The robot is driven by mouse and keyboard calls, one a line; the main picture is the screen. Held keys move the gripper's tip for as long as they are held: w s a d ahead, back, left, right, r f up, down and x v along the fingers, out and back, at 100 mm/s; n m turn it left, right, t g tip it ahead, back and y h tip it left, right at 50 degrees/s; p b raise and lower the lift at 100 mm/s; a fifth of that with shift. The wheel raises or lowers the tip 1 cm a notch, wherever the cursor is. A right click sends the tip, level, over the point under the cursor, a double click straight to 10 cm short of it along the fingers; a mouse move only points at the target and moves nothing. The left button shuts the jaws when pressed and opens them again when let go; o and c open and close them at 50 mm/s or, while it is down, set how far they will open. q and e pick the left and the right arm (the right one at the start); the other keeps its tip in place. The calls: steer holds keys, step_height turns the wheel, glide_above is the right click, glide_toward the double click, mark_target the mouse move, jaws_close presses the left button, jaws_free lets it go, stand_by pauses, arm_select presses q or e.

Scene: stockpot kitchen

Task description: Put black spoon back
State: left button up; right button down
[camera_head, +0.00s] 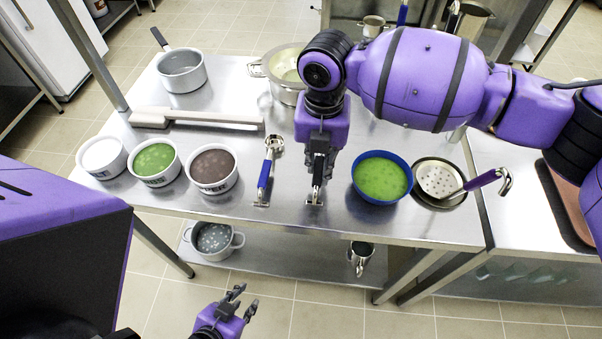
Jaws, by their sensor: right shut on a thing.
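My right gripper (318,178) points down at the front middle of the steel table and is shut on the black spoon (316,198). The hooked metal end of the spoon shows just in front of the fingers, near the table's front edge. The gripper and arm hide the rest of it, and I cannot tell whether it touches the table. A blue-handled ladle (265,174) lies just left of the gripper. My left gripper (242,299) is open and empty, low in front of the table.
White bowls, one with green food (155,158) and one with brown (212,165), stand at the left. A blue bowl (381,178) and a skimmer (440,181) are right of my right gripper.

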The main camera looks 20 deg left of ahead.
mark_target(319, 170)
steer(key=shift+w+f, duration=0.35)
steer(key=shift+f, duration=1.55)
steer(key=shift+f, duration=0.2)
steer(key=c, duration=1.7)
jaws_free()
steer(key=shift+r, duration=0.1)
step_height(319, 170, up, 12)
steer(key=shift+r, duration=0.1)
